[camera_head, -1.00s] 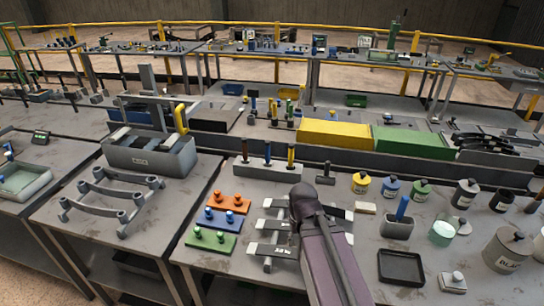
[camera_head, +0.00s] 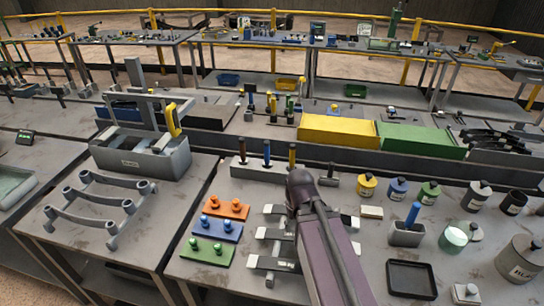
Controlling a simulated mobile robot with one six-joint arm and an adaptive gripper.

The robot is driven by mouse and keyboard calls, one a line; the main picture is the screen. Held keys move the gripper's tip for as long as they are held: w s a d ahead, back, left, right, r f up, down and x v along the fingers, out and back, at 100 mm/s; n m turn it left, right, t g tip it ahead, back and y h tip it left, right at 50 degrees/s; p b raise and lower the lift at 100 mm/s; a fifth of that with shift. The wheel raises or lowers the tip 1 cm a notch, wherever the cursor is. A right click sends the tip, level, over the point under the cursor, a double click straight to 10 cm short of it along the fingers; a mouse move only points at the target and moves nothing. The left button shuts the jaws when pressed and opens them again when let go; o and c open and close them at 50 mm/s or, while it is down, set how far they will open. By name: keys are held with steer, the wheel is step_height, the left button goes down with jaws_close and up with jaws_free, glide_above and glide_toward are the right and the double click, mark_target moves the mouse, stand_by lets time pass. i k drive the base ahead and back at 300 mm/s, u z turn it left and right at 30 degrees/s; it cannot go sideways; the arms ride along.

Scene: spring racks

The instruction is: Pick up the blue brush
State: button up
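A blue upright handle (camera_head: 412,215) stands in a small grey holder (camera_head: 401,238) on the right part of the near bench. It looks like the blue brush, but its lower end is hidden inside the holder. My purple arm (camera_head: 332,262) rises from the bottom edge and ends in a dark joint to the left of that holder. My gripper is not visible; its fingers do not show anywhere.
A dark tray (camera_head: 411,279) lies in front of the holder. Several lidded cans, among them a yellow one (camera_head: 367,186), stand behind and right. A block with upright handles (camera_head: 257,172) and coloured plates (camera_head: 220,230) are left of my arm.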

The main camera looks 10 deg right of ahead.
mark_target(266, 164)
steer(key=u, duration=0.05)
steer(key=i, duration=0.15)
steer(key=u, duration=0.05)
steer(key=k, duration=1.35)
steer(key=u, duration=0.5)
steer(key=i, duration=1.85)
steer(key=z, duration=0.25)
